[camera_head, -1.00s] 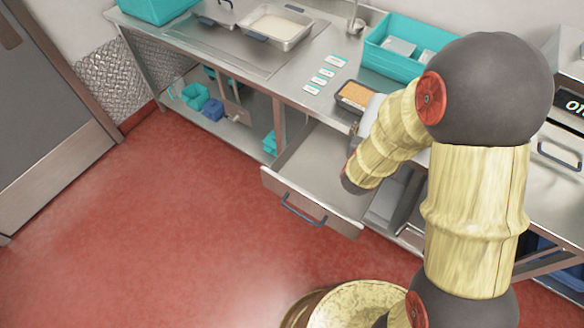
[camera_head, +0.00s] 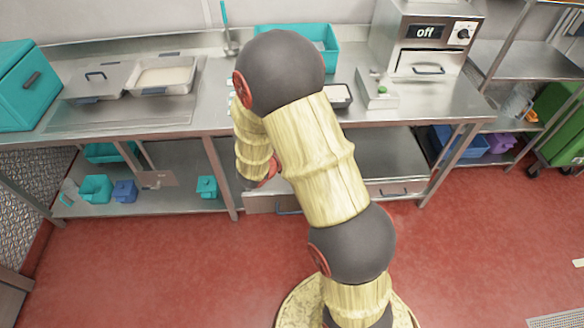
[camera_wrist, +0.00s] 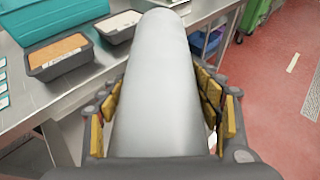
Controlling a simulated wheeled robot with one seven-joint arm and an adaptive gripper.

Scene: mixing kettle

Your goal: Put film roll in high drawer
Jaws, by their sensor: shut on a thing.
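The film roll (camera_wrist: 155,95) is a thick, pale grey-white cylinder that fills the middle of the wrist view. My gripper (camera_wrist: 160,120) is shut on it, with yellow-padded fingers along both sides of the roll. In the head view my arm hides the roll and gripper. A drawer front (camera_head: 263,204) with a blue handle (camera_head: 288,209) shows under the counter, partly behind my arm; its inside is hidden. Another metal unit with a handle (camera_head: 393,191) sits to the right under the counter.
A steel counter (camera_head: 440,100) runs across the view. On it stand an oven marked off (camera_head: 425,55), a teal bin (camera_head: 325,45) and metal trays (camera_head: 165,75). A brown-filled tray (camera_wrist: 60,55) shows in the wrist view. The red floor (camera_head: 140,270) in front is clear.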

